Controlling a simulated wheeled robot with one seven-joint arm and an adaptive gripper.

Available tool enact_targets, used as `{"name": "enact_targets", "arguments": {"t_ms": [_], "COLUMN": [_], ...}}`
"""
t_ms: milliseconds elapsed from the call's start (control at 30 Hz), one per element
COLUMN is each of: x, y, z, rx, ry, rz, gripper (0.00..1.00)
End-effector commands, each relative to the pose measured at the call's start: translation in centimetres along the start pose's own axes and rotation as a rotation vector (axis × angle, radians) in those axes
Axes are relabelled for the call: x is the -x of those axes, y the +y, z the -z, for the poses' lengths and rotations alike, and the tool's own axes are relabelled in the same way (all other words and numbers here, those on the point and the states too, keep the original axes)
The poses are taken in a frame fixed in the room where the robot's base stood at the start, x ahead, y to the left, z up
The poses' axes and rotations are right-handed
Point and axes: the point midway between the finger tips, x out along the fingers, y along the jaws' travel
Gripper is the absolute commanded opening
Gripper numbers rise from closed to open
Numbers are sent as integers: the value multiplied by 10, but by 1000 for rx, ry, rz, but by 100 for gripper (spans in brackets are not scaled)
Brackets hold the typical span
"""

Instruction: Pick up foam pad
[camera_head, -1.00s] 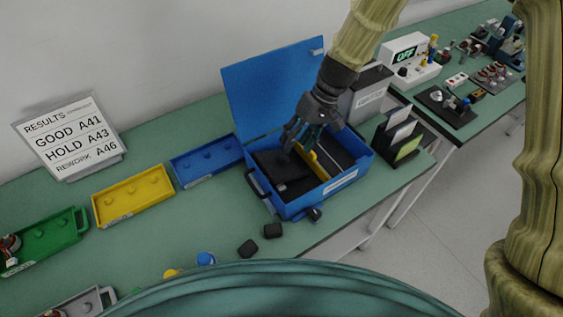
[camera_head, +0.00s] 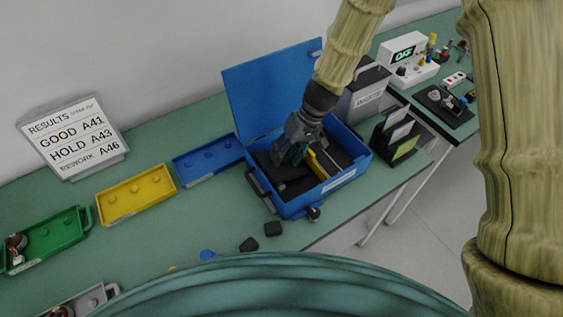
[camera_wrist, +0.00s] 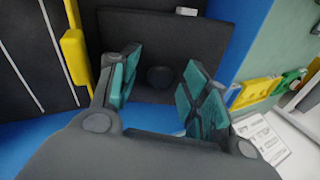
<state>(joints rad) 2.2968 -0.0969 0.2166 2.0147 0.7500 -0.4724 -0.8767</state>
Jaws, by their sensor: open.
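The foam pad appears to be the dark flat pad (camera_head: 290,187) in the left compartment of the open blue case (camera_head: 325,200). In the wrist view the dark pad (camera_wrist: 165,35) lies under and beyond the fingers, with a round dark knob or hole between them. My gripper (camera_head: 290,155) is over this compartment, pointing down into the case. In the wrist view its two teal-padded fingers (camera_wrist: 160,65) are apart with nothing held between them. I cannot tell whether the fingertips touch the pad. The gripper hides part of the pad in the head view.
A yellow divider (camera_head: 317,165) stands right beside the gripper. The blue lid (camera_head: 270,90) is raised behind it. A dark card holder (camera_head: 400,140) stands right of the case. Yellow (camera_head: 135,195), blue (camera_head: 208,160) and green (camera_head: 45,243) trays lie left. Small dark pieces (camera_head: 273,229) lie in front.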

Motion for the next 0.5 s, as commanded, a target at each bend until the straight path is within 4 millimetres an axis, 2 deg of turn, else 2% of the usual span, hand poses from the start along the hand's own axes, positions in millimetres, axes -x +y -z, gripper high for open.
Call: {"name": "enact_targets", "arguments": {"t_ms": [67, 300, 333, 500], "x": [0, 0, 0, 0], "y": [0, 0, 0, 0], "z": [0, 0, 0, 0], "rx": [0, 0, 0, 0], "ry": [0, 0, 0, 0], "rz": [0, 0, 0, 0], "gripper": [47, 3, 0, 0]}}
